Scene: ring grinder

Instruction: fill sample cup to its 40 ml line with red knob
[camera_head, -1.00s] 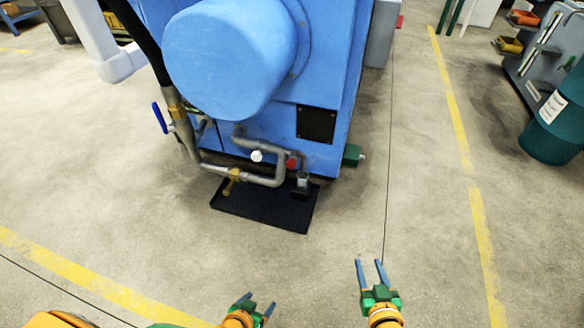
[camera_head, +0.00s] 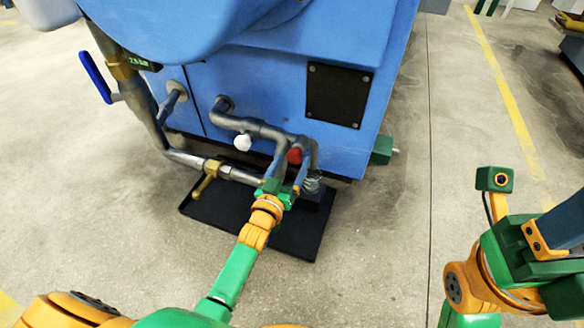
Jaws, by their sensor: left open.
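The red knob (camera_head: 294,155) sits on the grey pipework low on the blue machine's front. My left gripper (camera_head: 288,164) is open, with one finger on each side of the red knob; I cannot tell whether they touch it. The clear sample cup (camera_head: 313,183) stands on a dark stand just right of that gripper, below the pipe outlet. Its 40 ml line and its fill level are too small to read. My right gripper (camera_head: 560,225) is at the right edge, close to the camera and partly cut off, away from the machine.
A black drip tray (camera_head: 285,238) lies on the floor under the pipes. A white knob (camera_head: 242,142), a brass valve (camera_head: 206,178) and a blue lever handle (camera_head: 95,76) are on the pipework to the left. Concrete floor is clear right of the machine.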

